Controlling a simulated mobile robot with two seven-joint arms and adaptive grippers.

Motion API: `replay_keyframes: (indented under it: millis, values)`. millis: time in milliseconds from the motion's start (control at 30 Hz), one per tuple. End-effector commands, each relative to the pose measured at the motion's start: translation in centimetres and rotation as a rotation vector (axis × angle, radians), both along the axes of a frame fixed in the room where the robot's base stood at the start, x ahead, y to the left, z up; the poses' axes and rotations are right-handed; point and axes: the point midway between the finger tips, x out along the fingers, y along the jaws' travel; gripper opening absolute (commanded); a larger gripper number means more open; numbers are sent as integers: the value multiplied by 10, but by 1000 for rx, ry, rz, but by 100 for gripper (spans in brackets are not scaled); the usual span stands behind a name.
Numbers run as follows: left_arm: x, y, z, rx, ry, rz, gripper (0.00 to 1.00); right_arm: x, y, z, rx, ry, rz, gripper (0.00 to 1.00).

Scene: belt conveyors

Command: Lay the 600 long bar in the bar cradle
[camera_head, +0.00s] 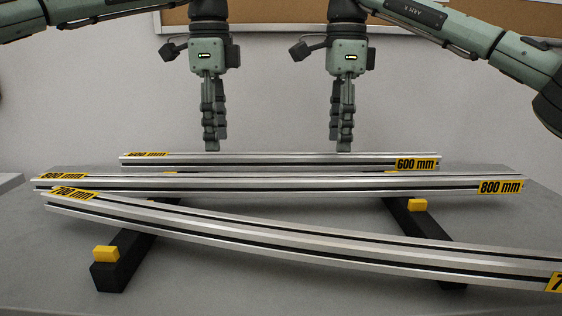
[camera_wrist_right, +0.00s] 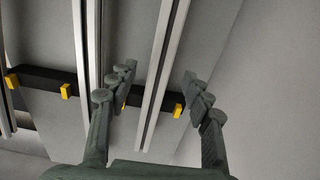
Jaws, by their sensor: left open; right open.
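The 600 mm bar (camera_head: 290,162) is a silver profile with yellow end labels and lies at the back, behind the other bars. In the right wrist view the bar (camera_wrist_right: 161,75) crosses a black support (camera_wrist_right: 40,77) between two yellow blocks. Whether it touches the support is unclear. My left gripper (camera_head: 212,149) is open and points down over its left part. My right gripper (camera_head: 341,149) is open over its right part. In the wrist view, the right fingers (camera_wrist_right: 163,90) are apart, with the bar showing between them. No separately marked cradle shows.
The 800 mm bar (camera_head: 280,184) lies just in front of the 600 mm bar. The 700 mm bar (camera_head: 300,238) lies askew in front, its right end nearer. Two black supports with yellow blocks (camera_head: 106,253) run beneath on the grey table (camera_head: 45,270). A wall stands behind.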

Motion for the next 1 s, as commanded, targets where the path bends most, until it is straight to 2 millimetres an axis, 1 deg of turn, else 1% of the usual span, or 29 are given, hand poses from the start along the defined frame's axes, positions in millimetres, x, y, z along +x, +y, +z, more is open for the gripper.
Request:
replay_keyframes:
  millis: [33,100,200,300,433,633,667,1000]
  values:
    - [0,0,-9,0,1,-1,50,0,-1,-9,-1,2,0,50]
    - [-1,0,-18,-1,1,-2,50,0,-1,-19,0,2,1,50]
    - [0,0,-30,0,1,-1,50,0,0,-30,0,1,0,50]
    - [0,0,-37,-1,0,0,50,0,0,-37,0,0,0,50]
    - [0,0,-40,-1,0,-1,50,0,0,-40,0,0,-1,50]
    - [0,0,-40,-1,0,0,50,0,0,-40,0,0,0,50]
    - [0,0,-40,-1,-1,0,49,0,0,-40,0,0,0,49]
    - [0,0,-40,-1,-1,0,7,0,0,-40,0,0,0,7]
